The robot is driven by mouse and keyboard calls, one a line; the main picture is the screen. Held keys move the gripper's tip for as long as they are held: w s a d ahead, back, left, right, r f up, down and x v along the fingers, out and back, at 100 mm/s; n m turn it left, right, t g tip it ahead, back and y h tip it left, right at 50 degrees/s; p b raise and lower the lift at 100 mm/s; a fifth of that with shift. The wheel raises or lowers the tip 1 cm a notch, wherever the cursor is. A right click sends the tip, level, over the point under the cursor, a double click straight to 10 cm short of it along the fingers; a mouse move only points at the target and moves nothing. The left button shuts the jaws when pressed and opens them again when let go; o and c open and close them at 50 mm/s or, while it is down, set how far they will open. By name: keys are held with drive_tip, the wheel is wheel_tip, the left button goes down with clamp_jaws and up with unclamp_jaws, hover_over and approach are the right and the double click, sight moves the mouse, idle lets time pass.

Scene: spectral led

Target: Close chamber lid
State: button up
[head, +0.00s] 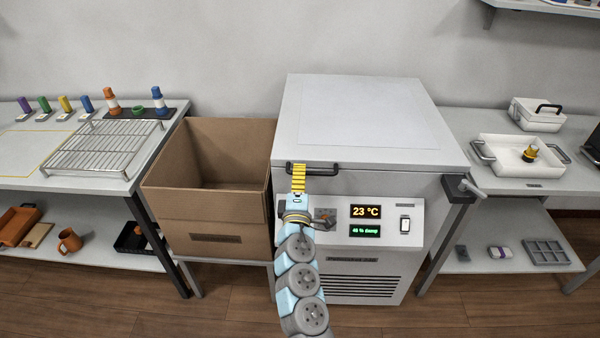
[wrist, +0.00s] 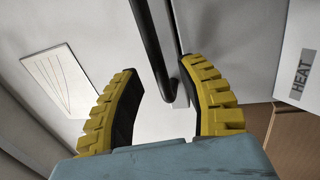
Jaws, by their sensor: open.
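The white chamber (head: 345,272) stands in the middle of the head view. Its broad lid (head: 365,115) lies across the top; I see no clear gap at the front. A black bar handle (head: 322,171) runs along the lid's front edge at the left. My gripper (head: 299,175), with yellow ridged fingers, is at the handle's left part. In the wrist view, my gripper (wrist: 162,72) is open, and the black handle (wrist: 152,50) shows in the space between the fingers. I cannot tell whether either finger touches it. A grey latch (head: 463,188) sits at the chamber's front right corner.
An open cardboard box (head: 205,205) stands close on the chamber's left. A left table holds a wire rack (head: 100,147) and several coloured parts. A right table carries a white tray (head: 505,165) and a lidded box (head: 537,113). The chamber's front panel shows a lit display (head: 366,212).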

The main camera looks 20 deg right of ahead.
drive_tip(key=v, duration=1)
drive_tip(key=shift+s+a, duration=0.15)
drive_tip(key=shift+s, duration=0.2)
drive_tip(key=shift+f, duration=0.15)
